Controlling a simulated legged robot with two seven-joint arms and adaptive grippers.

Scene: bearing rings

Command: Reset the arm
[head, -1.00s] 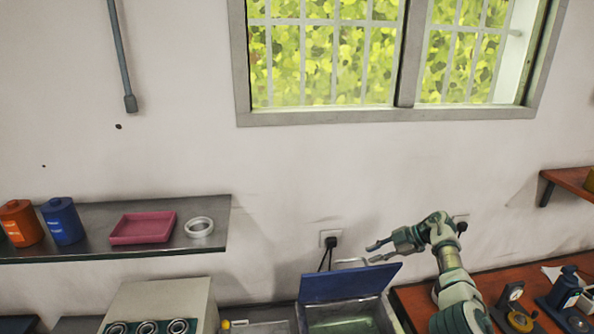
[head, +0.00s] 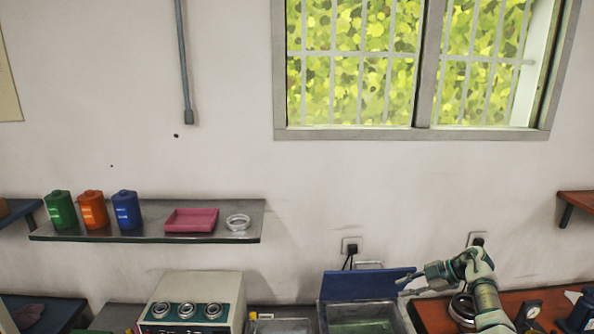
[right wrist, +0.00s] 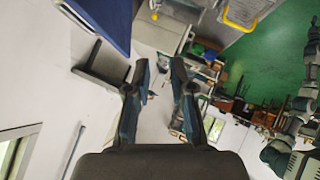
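My right arm comes in from the lower right in the head view. Its gripper (head: 404,285) is at the right end of the blue lid (head: 362,285). In the right wrist view its two fingers (right wrist: 160,75) stand apart with nothing between them, so it is open and empty. My left gripper does not show in the head view. A pale bearing ring (head: 238,227) lies on the wall shelf (head: 150,232), right of a pink tray (head: 190,227).
Green (head: 60,210), orange (head: 93,210) and blue (head: 126,210) canisters stand on the shelf. Below is a machine with round dials (head: 205,285). The open-lidded bin (head: 345,312) stands left of a brown table (head: 432,312) with small devices.

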